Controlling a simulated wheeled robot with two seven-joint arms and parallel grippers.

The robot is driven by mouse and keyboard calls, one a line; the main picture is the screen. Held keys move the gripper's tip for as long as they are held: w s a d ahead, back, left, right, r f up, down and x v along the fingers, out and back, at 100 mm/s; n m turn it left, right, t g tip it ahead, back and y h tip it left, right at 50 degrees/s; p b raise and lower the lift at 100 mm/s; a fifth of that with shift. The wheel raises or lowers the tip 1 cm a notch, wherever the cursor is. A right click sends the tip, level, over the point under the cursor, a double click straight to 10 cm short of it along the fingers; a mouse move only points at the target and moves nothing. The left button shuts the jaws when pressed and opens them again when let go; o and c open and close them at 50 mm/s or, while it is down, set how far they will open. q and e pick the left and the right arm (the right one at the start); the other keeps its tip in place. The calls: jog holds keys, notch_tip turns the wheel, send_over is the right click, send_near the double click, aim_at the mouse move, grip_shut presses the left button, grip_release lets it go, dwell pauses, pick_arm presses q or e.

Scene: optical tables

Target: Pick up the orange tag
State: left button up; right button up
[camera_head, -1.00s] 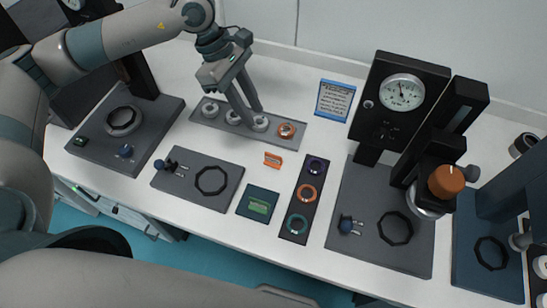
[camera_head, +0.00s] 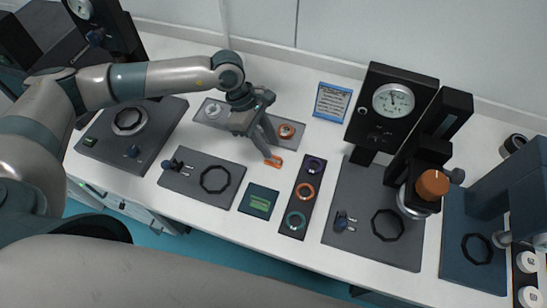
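The orange tag (camera_head: 274,161) is a small flat piece on the white table, between the grey strip with round parts and the dark strip of coloured rings. My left gripper (camera_head: 272,150) reaches down over it from the upper left in the head view. Its two fingers are apart, and the nearer fingertip is at the tag's left end, partly covering it. I cannot tell whether it touches the tag. My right gripper is not in view.
The ring strip (camera_head: 300,209) lies close to the right of the tag, and a green-labelled dark square (camera_head: 247,207) in front. Behind stands a blue-framed notice (camera_head: 331,101). A tall dial instrument (camera_head: 386,110) stands farther right. Dark plates (camera_head: 205,189) lie to the left.

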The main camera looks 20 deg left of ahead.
aim_at(274, 159)
pick_arm(q)
jog(key=shift+s+d+f+p, duration=0.1)
jog(key=shift+d+f+p, duration=0.15)
jog(key=shift+f+p, duration=0.55)
jog(key=shift+p+x, duration=1.05)
jog(key=shift+x, duration=0.2)
jog(key=shift+d+f, duration=0.1)
jog(key=shift+f, duration=0.45)
jog(key=c, duration=0.6)
